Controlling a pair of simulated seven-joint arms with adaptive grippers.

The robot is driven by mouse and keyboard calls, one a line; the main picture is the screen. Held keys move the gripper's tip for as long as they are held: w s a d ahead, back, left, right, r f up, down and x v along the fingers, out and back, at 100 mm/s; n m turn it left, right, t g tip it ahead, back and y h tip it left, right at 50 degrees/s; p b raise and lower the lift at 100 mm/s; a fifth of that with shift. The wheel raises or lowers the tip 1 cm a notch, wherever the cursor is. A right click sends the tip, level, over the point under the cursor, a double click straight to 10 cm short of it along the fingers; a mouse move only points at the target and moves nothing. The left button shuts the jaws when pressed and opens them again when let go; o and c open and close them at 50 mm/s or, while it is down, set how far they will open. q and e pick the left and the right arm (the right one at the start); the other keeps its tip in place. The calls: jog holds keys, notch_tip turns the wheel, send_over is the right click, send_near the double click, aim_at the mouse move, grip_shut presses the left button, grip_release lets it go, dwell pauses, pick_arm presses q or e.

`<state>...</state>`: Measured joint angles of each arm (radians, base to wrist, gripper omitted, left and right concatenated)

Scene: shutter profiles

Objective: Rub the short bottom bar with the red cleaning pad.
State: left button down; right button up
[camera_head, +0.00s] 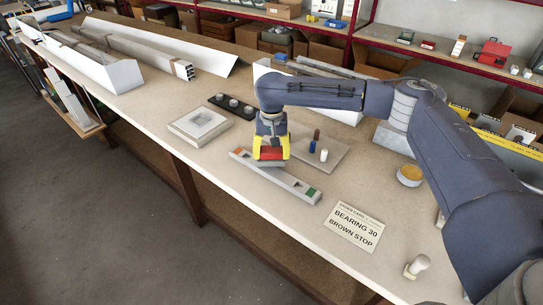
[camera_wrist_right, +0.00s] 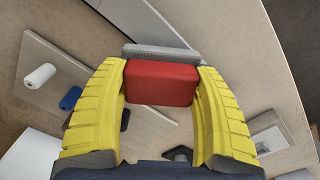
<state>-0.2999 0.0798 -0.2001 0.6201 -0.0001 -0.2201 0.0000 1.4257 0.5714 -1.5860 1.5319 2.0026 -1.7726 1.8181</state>
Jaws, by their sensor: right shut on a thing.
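The short bottom bar (camera_head: 296,184) is a light grey profile lying slantwise near the table's front edge in the head view. It has an orange piece at its left end and a green piece at its right end. My right gripper (camera_head: 271,151) has yellow fingers and is over the bar's left-middle part, hiding some of it. It is shut on the red cleaning pad (camera_head: 270,154), which also shows between the fingers in the right wrist view (camera_wrist_right: 160,83). A grey strip shows along the pad's far side. Whether the pad touches the bar is unclear. My left gripper is out of view.
A board (camera_head: 332,158) with brown, blue and white cylinders lies behind the gripper. A square light block (camera_head: 199,124) and a black tray (camera_head: 220,104) are to the left. A printed card (camera_head: 353,227) and a yellow-topped round container (camera_head: 410,175) are to the right.

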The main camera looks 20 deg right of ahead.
jog(key=shift+r, duration=2.2)
jog(key=shift+r, duration=0.1)
jog(key=shift+r, duration=1.4)
